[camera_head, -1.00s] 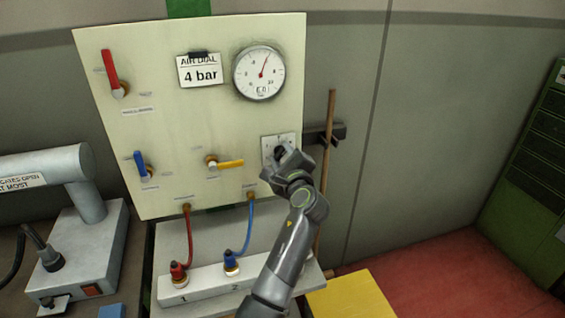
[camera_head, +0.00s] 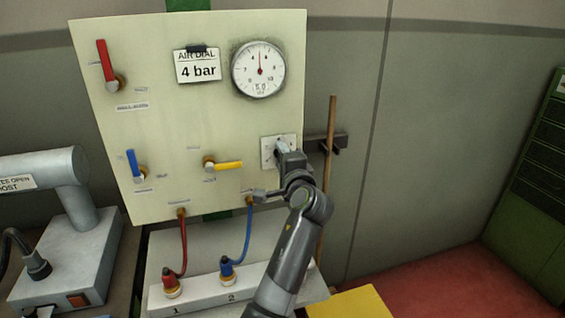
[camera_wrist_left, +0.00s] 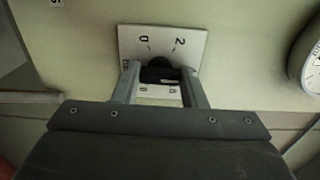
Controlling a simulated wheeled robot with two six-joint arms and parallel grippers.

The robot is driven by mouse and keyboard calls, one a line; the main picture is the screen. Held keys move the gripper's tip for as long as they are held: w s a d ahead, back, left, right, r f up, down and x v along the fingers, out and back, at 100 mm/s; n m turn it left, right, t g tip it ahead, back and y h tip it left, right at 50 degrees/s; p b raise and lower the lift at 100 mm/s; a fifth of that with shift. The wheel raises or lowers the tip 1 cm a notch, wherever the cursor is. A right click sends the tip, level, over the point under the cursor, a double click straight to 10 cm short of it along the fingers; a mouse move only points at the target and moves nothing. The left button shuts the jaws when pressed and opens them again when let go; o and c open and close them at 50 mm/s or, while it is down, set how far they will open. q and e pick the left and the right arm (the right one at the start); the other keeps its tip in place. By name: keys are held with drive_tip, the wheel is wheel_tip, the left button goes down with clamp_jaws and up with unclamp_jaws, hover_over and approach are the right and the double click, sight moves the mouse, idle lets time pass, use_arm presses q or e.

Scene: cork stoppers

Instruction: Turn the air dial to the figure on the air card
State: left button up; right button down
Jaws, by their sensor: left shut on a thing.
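The air card (camera_head: 198,68) is clipped to the upper part of the cream panel and reads "4 bar". The round gauge (camera_head: 258,69) is to its right; its red needle points almost straight up, and its small digits look like 5.0 but are blurred. The air dial's white plate (camera_head: 267,150) is below the gauge, near the panel's right edge. My left gripper (camera_head: 283,150) is at this plate and hides most of the knob. In the left wrist view the gripper (camera_wrist_left: 160,82) is shut on the dark knob (camera_wrist_left: 157,64), with figures on the plate around it.
The panel (camera_head: 150,190) also carries a red lever (camera_head: 104,62), a blue lever (camera_head: 132,163) and a yellow lever (camera_head: 228,166). Red and blue hoses run down to a white block (camera_head: 205,300). A wooden stick (camera_head: 331,130) stands in a dark holder right of the dial.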

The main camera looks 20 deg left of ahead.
drive_tip(key=shift+f, duration=0.1)
idle(0.4)
use_arm(q)
drive_tip(key=o, duration=1)
